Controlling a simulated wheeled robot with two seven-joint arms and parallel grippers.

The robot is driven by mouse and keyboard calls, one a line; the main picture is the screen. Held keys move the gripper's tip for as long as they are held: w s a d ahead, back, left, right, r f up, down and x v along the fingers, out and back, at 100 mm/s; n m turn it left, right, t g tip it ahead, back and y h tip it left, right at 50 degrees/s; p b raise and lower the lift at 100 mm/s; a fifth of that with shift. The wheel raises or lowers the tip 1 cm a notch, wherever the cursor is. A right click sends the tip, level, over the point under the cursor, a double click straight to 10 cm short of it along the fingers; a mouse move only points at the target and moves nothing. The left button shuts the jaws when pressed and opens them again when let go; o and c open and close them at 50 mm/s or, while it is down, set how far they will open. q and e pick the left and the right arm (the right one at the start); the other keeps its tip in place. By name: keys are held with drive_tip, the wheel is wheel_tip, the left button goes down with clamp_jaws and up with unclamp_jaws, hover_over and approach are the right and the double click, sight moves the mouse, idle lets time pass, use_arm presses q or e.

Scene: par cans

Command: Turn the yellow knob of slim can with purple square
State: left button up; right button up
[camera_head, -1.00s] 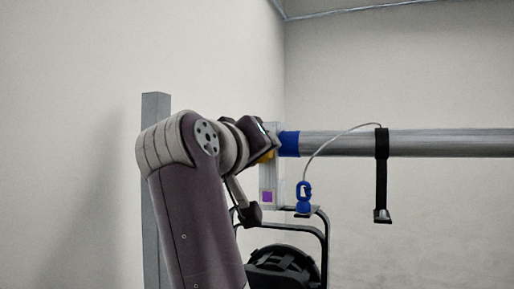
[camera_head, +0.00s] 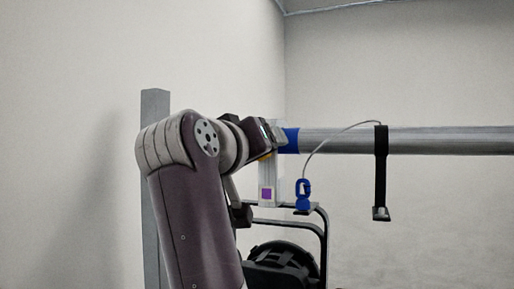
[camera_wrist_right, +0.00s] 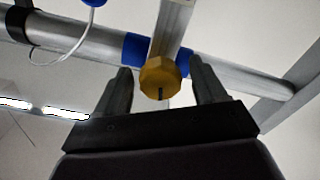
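The yellow knob (camera_wrist_right: 158,80) faces the right wrist camera, with a dark slot at its lower edge. It sits on a pale slim bracket between blue bands on a metal pipe. In the head view only a sliver of the knob (camera_head: 265,157) shows beneath my wrist. The purple square (camera_head: 266,194) is on the pale slim post (camera_head: 267,176) just below. My right gripper (camera_wrist_right: 161,74) is open, with one finger on each side of the knob and a small visible gap at both sides. In the head view its fingers are mostly hidden. My left gripper is in neither view.
The horizontal pipe (camera_head: 420,140) runs right from the blue band (camera_head: 290,140). A black strap (camera_head: 381,170) and a thin cable with a blue clip (camera_head: 303,195) hang from it. A black yoke (camera_head: 321,222) and dark lamp (camera_head: 280,262) are below. A grey upright (camera_head: 155,104) stands at left.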

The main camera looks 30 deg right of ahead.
drive_tip(key=v, duration=1.2)
drive_tip(key=shift+s+a+b, duration=0.2)
drive_tip(key=shift+s+b, duration=0.1)
drive_tip(key=shift+b, duration=0.05)
drive_tip(key=shift+r, duration=0.1)
